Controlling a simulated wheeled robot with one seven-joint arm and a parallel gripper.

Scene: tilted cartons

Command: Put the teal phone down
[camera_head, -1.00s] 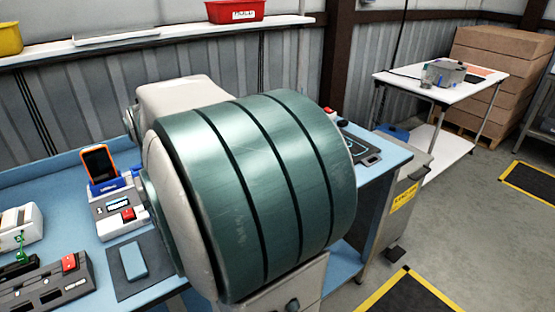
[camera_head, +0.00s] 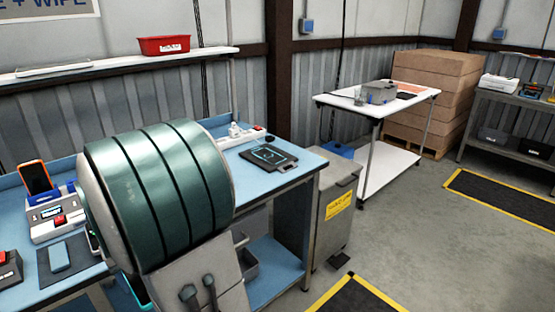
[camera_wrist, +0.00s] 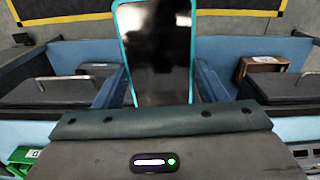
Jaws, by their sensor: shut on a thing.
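The teal phone (camera_wrist: 157,55) stands upright in the wrist view, with a dark screen and a bright teal rim. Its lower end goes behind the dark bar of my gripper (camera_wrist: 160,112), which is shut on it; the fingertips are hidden. In the head view my large teal-banded arm link hides most of the gripper. A thin teal edge, likely the phone (camera_head: 137,291), shows below that link, in front of the workbench (camera_head: 262,190).
An orange phone (camera_head: 35,177) stands in a tester (camera_head: 55,212) at left. A pale blue block (camera_head: 60,257) lies on a dark mat (camera_head: 78,272). A black pad (camera_head: 268,157) lies on the bench's right part. A grey bin (camera_head: 335,210) stands right of the bench; a white table (camera_head: 350,104) stands beyond.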

